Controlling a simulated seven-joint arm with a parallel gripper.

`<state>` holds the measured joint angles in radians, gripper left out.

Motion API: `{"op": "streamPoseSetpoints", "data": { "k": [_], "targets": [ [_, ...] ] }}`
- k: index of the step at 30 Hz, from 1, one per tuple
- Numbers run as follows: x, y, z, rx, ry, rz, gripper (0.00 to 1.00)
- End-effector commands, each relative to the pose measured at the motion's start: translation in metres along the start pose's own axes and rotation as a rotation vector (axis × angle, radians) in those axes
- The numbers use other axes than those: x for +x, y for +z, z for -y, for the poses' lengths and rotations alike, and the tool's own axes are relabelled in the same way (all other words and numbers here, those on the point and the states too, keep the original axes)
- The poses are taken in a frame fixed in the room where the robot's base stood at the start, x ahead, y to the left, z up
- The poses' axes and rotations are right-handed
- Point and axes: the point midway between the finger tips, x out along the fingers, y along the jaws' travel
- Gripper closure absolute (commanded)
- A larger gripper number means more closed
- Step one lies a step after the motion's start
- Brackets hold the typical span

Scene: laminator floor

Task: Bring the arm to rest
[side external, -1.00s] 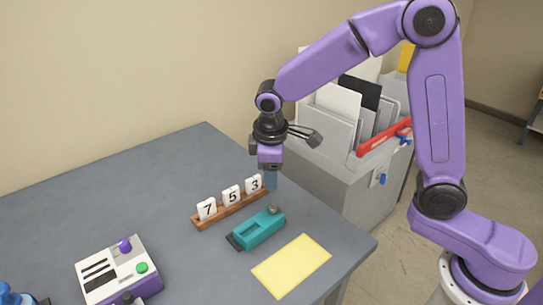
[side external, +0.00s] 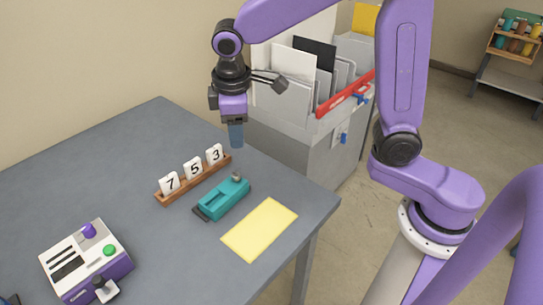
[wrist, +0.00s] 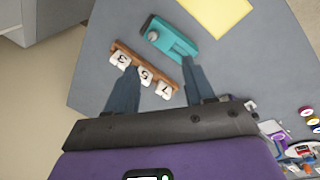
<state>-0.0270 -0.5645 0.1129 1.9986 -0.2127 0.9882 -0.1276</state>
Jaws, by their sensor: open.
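My gripper (side external: 236,135) hangs pointing down above the far part of the grey table (side external: 110,150), near the end of the tile rack with the 3. In the wrist view my gripper (wrist: 160,90) shows two blue-grey fingers spread apart with nothing held between them. The wooden rack (side external: 195,180) holds white tiles reading 7, 5 and 3. It also shows in the wrist view (wrist: 128,50), partly hidden by the fingers. The fingers look apart from the rack, but their exact height above the table is hard to tell.
A teal tool (side external: 224,197) and a yellow sheet (side external: 260,229) lie right of the rack. A white and purple machine (side external: 85,262) with knobs stands at the front left. A grey cabinet with file folders (side external: 300,100) stands behind the table. A shelf (side external: 512,45) is far right.

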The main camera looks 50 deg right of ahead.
Motion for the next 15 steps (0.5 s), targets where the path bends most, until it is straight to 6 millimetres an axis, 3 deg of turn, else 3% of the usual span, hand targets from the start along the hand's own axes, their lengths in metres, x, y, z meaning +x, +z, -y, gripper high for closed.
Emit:
{"op": "streamPoseSetpoints", "data": {
  "k": [15],
  "targets": [
    [-0.006,0.100,0.060,-0.125,-0.093,-0.038,0.47]
  ]
}}
